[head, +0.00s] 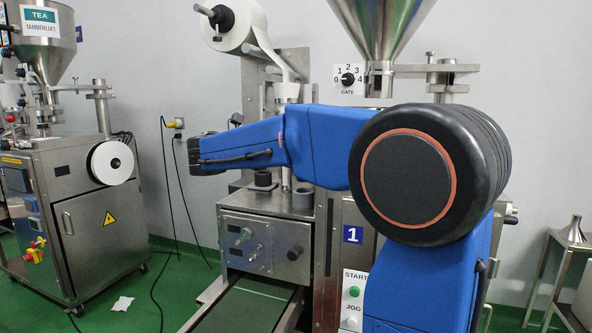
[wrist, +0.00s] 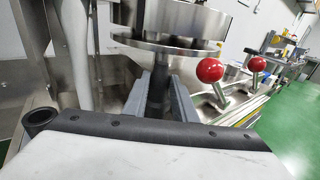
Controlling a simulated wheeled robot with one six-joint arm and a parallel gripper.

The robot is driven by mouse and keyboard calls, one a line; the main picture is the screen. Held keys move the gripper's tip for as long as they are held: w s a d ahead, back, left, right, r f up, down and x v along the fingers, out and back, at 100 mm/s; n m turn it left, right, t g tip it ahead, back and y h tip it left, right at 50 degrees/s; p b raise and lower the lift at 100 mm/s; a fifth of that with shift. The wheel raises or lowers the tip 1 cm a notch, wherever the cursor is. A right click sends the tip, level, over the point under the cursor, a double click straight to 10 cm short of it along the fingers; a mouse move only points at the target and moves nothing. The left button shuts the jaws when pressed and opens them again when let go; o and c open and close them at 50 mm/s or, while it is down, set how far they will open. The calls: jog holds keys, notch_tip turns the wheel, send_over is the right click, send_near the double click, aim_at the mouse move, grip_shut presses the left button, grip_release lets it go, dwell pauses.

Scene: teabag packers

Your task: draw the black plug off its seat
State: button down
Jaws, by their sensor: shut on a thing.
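In the wrist view my gripper (wrist: 158,88) has its two grey fingers closed on either side of a dark upright piece, the black plug (wrist: 157,100). The plug stands just below a round steel disc (wrist: 165,48). Its lower end is hidden by the black edge of my own wrist, so I cannot tell whether it still touches its seat. In the head view my arm reaches left across the machine marked 1, and the fingers and the held plug cannot be made out.
Two red ball knobs (wrist: 210,70) on metal levers stand close right of the fingers. In the head view, a short dark cylinder (head: 263,179) and a grey cup (head: 303,198) stand on the machine top. A steel hopper (head: 380,30) rises behind my arm.

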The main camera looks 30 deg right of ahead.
notch_tip(320, 180, up, 11)
jog(key=shift+f, duration=0.15)
